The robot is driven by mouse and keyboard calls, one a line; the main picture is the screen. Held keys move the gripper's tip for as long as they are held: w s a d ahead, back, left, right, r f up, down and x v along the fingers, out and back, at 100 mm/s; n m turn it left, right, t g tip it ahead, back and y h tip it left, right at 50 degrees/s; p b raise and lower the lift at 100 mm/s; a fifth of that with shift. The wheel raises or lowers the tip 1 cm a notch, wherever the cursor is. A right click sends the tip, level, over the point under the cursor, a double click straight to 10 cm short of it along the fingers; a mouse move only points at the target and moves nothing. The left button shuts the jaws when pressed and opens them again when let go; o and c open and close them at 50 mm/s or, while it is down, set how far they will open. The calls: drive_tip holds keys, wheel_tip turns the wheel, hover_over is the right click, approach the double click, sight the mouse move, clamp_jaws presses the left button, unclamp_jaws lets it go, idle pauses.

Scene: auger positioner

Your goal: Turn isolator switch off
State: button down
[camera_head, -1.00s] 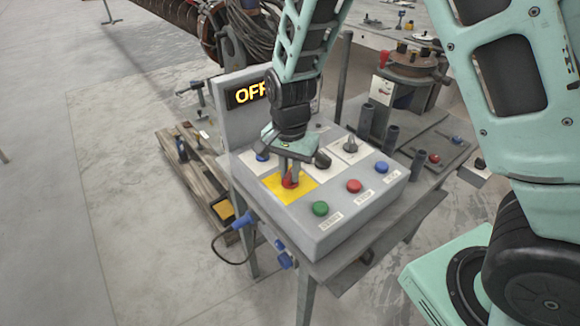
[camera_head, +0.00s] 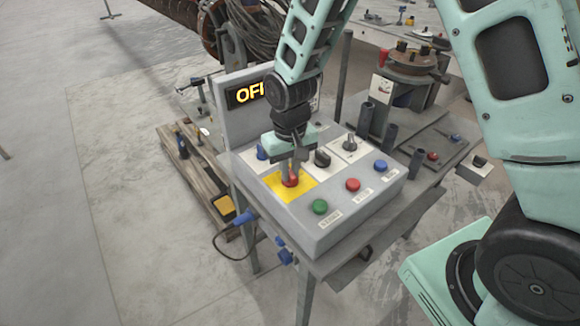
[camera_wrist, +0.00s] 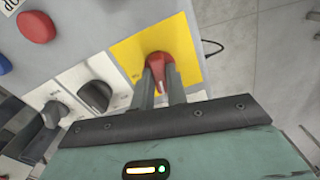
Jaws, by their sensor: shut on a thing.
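The isolator switch is a red knob (camera_head: 291,181) on a yellow plate (camera_head: 275,185) on top of the grey control box (camera_head: 345,215). In the wrist view the red knob (camera_wrist: 160,70) sits between my two finger ends, with a white mark on it, on the yellow plate (camera_wrist: 132,50). My gripper (camera_head: 290,170) reaches down onto the knob and is shut on it; it also shows in the wrist view (camera_wrist: 160,84). The fingers hide part of the knob. A display (camera_head: 245,95) behind the box shows yellow letters reading "OF", with the rest hidden by my arm.
Green (camera_head: 320,207), red (camera_head: 353,185) and blue (camera_head: 380,166) buttons line the box's front.

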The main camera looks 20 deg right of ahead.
sight(290, 172)
drive_tip(key=shift+n, duration=1.1)
drive_tip(key=c, duration=1.4)
unclamp_jaws()
wheel_tip(290, 172, up, 17)
drive_tip(key=shift+r+b, duration=0.2)
drive_tip(key=shift+b, duration=0.2)
